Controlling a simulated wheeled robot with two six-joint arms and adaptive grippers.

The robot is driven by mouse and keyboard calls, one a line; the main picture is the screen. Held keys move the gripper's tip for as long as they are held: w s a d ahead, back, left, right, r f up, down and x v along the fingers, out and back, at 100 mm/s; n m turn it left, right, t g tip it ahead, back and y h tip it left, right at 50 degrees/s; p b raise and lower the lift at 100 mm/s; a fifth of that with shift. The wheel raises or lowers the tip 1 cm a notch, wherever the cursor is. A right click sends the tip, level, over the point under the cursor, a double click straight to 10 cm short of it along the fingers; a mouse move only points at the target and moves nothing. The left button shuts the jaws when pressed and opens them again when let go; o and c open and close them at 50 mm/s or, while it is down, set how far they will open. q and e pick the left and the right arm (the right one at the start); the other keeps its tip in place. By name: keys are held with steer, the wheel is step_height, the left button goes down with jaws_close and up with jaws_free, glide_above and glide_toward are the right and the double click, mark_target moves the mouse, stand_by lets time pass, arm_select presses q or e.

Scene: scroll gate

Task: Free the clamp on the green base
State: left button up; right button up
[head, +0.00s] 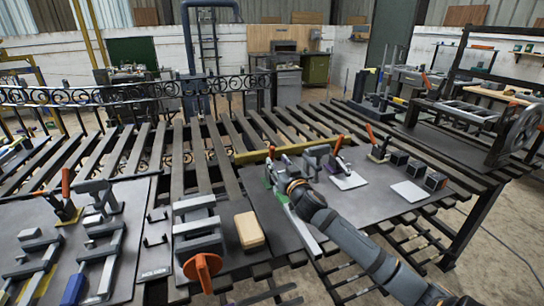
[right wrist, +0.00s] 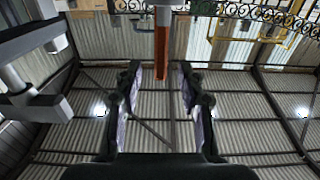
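The green base (head: 280,196) shows only as a small strip in the head view, mostly hidden behind my right gripper and arm. A red-orange clamp handle (head: 271,154) stands up just behind the gripper. My right gripper (head: 275,172) is over this clamp. In the right wrist view its fingers (right wrist: 159,72) are open and apart, with an orange handle (right wrist: 162,55) lined up in the gap. Neither finger visibly touches the handle. The clamp's jaw and whatever it presses on are hidden. My left gripper is not in view.
A clamp on a white base (head: 350,181) stands close to the right, another with an orange handle (head: 370,133) beyond. Dark blocks (head: 417,168) and a white plate (head: 409,193) lie further right. A wooden block (head: 249,230) and an orange-knobbed vise (head: 203,268) stand left.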

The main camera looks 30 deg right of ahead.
mark_target(273, 155)
steer(key=p+x, duration=0.1)
steer(key=x, duration=0.5)
steer(key=shift+w, duration=0.2)
jaws_close()
